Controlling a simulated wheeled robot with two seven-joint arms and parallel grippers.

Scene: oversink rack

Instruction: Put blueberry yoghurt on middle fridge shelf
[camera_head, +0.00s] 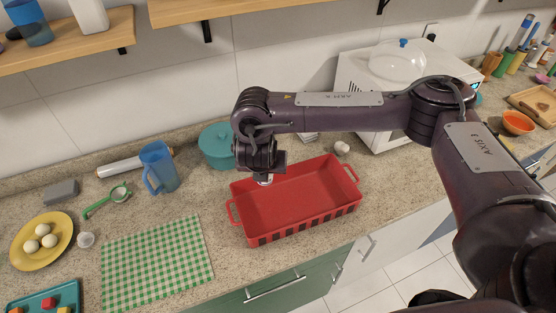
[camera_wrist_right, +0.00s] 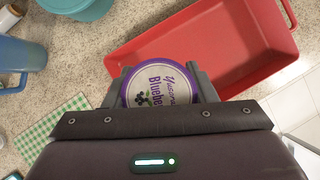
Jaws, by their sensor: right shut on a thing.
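The blueberry yoghurt (camera_wrist_right: 160,87) is a round tub with a purple-rimmed, pale lid, seen from above in the right wrist view. My right gripper (camera_wrist_right: 160,92) is shut on it, with a finger on either side. In the head view my right gripper (camera_head: 265,180) points down over the left part of the red basket, and the yoghurt is mostly hidden beneath it. I cannot tell how high above the counter it is. My left gripper is not in view. No fridge or fridge shelf shows.
A red basket (camera_head: 318,207) stands on the counter below my gripper. A teal pot (camera_head: 217,150), a blue jug (camera_head: 158,167) and a green checked cloth (camera_head: 155,262) are to its left. A white microwave (camera_head: 352,72) stands behind right. Wooden shelves (camera_head: 70,38) hang above.

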